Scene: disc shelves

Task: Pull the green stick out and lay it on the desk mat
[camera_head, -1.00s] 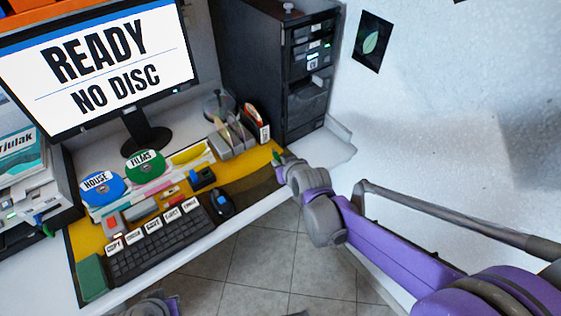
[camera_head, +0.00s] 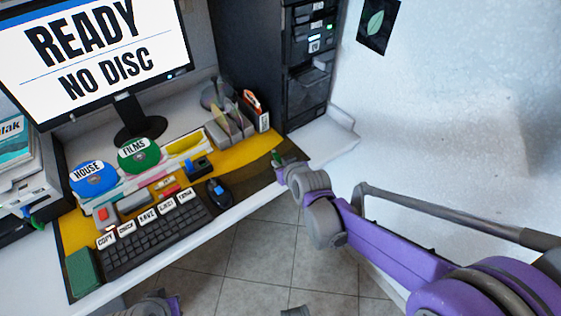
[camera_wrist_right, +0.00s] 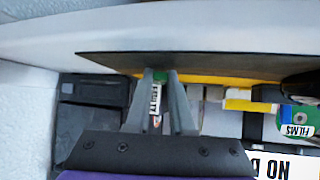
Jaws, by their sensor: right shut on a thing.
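My right gripper (camera_head: 278,160) is at the right end of the desk mat (camera_head: 250,157), which is yellow with a dark brown front strip. It is shut on the green stick (camera_head: 276,155), whose green end shows between the fingers. The dark strip of the mat (camera_wrist_right: 190,64) lies behind the fingertips there. I cannot tell whether the stick touches the mat.
A black tower (camera_head: 308,85) stands at the back right. A mouse (camera_head: 219,193), a keyboard (camera_head: 155,235) and a small black block with blue (camera_head: 200,167) are on the mat. A pen holder (camera_head: 230,128) stands behind. The mat's right part is clear. Another green piece (camera_head: 38,218) shows at the left.

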